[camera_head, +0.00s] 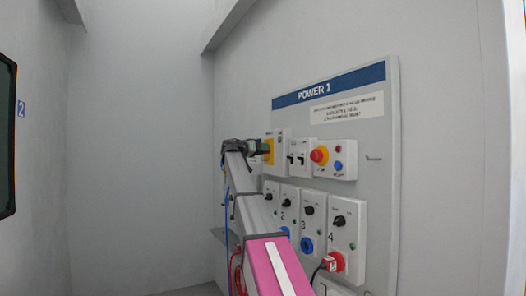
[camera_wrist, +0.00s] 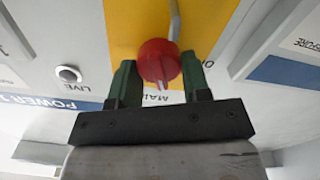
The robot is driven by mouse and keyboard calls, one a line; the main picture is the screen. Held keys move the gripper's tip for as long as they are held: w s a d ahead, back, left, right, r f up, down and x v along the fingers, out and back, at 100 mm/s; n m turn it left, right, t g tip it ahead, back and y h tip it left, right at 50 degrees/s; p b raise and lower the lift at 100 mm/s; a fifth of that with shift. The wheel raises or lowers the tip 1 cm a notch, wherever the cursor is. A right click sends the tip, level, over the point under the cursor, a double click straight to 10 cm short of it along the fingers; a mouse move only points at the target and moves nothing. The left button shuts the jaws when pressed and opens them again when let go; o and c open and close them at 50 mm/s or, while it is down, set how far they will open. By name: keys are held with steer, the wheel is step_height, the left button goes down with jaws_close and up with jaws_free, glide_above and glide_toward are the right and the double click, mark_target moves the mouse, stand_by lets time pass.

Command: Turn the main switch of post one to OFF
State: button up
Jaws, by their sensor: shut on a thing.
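The main switch is a round red knob (camera_wrist: 158,62) on a yellow plate (camera_wrist: 120,20), seen upside down in the wrist view. A pale mark on the knob points down in that view, toward the partly hidden "MAIN" lettering. My gripper (camera_wrist: 158,70) has a green finger on each side of the knob and is shut on it. In the head view my gripper (camera_head: 258,148) reaches the yellow plate (camera_head: 268,152) at the upper left of the POWER 1 panel (camera_head: 385,215). The knob is hidden there by my gripper.
Right of the main switch are black breaker switches (camera_head: 298,158) and a red mushroom button (camera_head: 319,155). Below are numbered units with black knobs and blue sockets (camera_head: 306,245); a red plug (camera_head: 328,263) sits at unit 4. A grey rod (camera_wrist: 175,18) passes beside the knob.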

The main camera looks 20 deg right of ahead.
steer(key=n, duration=1.3)
steer(key=shift+w+f+n, duration=0.15)
steer(key=shift+f+n, duration=0.05)
steer(key=shift+n, duration=0.2)
stand_by(0.3)
steer(key=o, duration=0.9)
steer(key=shift+f, duration=0.1)
steer(key=shift+a, duration=0.1)
